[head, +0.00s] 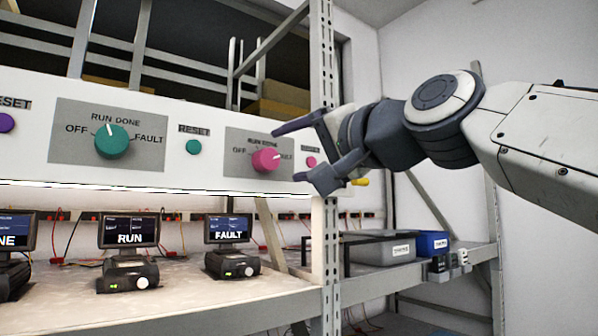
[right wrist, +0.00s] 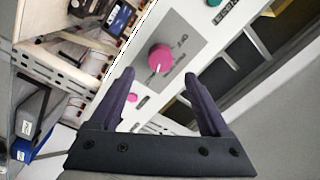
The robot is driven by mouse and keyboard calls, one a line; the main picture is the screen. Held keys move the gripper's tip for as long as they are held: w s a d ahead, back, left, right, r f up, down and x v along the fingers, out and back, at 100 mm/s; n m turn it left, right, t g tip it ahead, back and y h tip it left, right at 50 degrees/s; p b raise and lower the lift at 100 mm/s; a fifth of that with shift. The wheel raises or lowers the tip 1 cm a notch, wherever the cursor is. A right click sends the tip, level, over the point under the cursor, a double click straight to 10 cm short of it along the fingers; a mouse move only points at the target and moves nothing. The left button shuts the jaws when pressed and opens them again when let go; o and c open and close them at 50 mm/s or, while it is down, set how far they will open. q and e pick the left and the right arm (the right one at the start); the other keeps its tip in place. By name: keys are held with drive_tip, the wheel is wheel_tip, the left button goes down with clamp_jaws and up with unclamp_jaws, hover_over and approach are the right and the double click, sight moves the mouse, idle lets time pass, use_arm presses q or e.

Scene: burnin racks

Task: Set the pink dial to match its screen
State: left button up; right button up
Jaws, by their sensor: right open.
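The pink dial (head: 265,160) is on a grey plate on the white panel, labelled OFF, RUN, DONE and FAULT. Its white pointer mark is at its right side, toward FAULT. The screen below it (head: 228,229) reads FAULT. My right gripper (head: 293,153) is open and empty just right of the dial, partly covering the plate's right labels. In the right wrist view the dial (right wrist: 160,57) lies beyond the open fingertips (right wrist: 158,78), roughly midway across the gap. The fingers look clear of it. My left gripper is not in view.
A small pink reset button (head: 311,161) is right of the dial, close to the fingers. A teal dial (head: 112,141) and teal button (head: 193,147) are farther left. A metal rack post (head: 322,80) stands behind my gripper. Bins (head: 380,249) sit on the lower right shelf.

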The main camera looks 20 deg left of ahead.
drive_tip(key=b+v, duration=0.1)
drive_tip(key=v, duration=0.3)
drive_tip(key=shift+s+d, duration=0.15)
drive_tip(key=shift+s, duration=0.05)
